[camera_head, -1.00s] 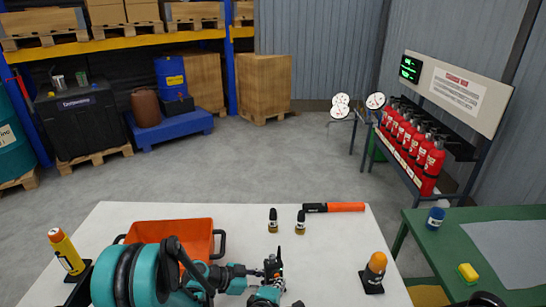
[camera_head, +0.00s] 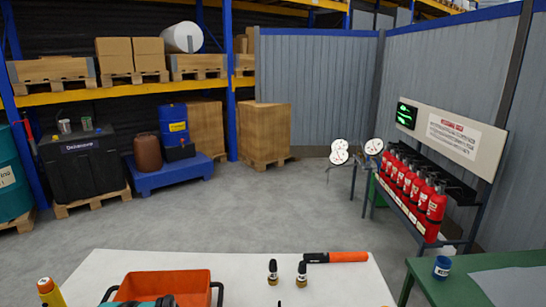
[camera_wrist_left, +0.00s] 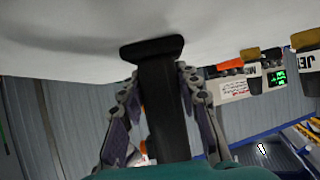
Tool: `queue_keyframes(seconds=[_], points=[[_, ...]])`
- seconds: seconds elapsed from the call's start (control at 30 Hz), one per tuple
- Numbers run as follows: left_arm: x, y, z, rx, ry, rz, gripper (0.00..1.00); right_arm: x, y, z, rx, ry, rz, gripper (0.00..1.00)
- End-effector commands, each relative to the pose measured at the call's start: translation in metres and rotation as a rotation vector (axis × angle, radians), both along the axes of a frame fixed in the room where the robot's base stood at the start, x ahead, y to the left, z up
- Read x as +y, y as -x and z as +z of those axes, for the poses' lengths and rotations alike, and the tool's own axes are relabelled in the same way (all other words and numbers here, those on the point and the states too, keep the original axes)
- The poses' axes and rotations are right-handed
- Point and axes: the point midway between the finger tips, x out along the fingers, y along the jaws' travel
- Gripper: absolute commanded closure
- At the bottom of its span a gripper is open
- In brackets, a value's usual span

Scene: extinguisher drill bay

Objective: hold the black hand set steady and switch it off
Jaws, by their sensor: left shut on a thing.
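The black hand set (camera_wrist_left: 165,105) stands between the fingers of my left gripper (camera_wrist_left: 158,78) in the left wrist view, with its wider end against the white table (camera_wrist_left: 70,35). The picture is upside down there. My left gripper is shut on it, one finger on each side. In the head view only a dark tip at the bottom edge (camera_head: 279,303) may belong to the hand set; the left gripper is below the frame. I cannot make out its switch. My right gripper is in neither view.
On the table (camera_head: 230,263) are an orange bin (camera_head: 163,285), two small dark bottles (camera_head: 273,272) (camera_head: 301,276), an orange-handled tool (camera_head: 335,257) and a yellow object (camera_head: 50,292). A green table (camera_head: 425,275) with a blue jar (camera_head: 441,267) stands right.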

Motion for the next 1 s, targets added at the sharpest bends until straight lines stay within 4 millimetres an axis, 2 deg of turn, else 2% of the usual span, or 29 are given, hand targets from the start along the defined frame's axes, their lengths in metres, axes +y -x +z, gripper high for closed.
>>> queue_keyframes(seconds=[0.5,1.0], points=[[0.0003,-0.0002,-0.0004,0.000,-0.001,0.001,0.93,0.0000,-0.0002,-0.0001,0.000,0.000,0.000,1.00],[0.0002,0.0001,-0.0004,0.000,-0.001,0.000,0.93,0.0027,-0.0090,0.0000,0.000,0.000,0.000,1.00]])
